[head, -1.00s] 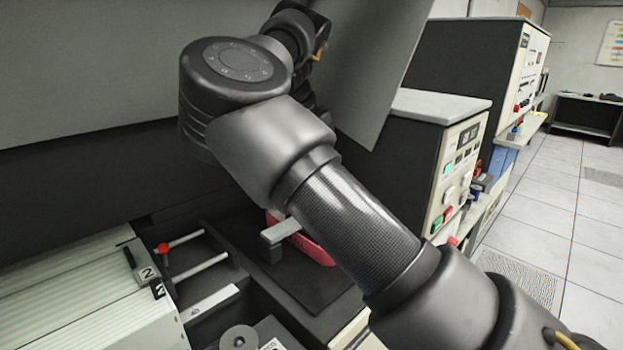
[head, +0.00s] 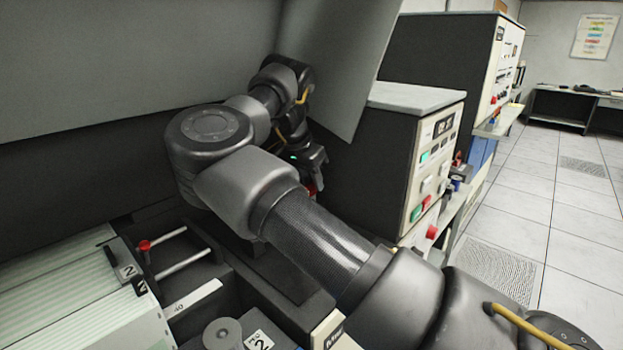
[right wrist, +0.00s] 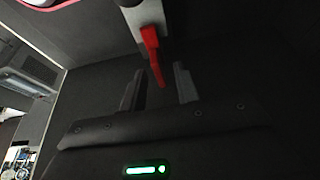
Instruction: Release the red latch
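The red latch (right wrist: 151,52) hangs from a pale grey mount (right wrist: 142,14) in the right wrist view. Its narrow lower end reaches down between the fingers of my right gripper (right wrist: 158,88). The fingers are apart, with dark gaps on both sides of the latch tip, and I see no clear contact. In the head view my right gripper (head: 316,164) is beyond my arm, against the dark machine. A small red patch (head: 311,190) shows just below it, partly hidden, and it is probably the latch. My left gripper is out of view.
A raised grey cover panel (head: 335,70) hangs close over my arm. A control cabinet (head: 432,165) with coloured buttons stands to the right. A red-knobbed rod (head: 145,246) and a card stack (head: 60,300) lie at lower left. The floor at right is clear.

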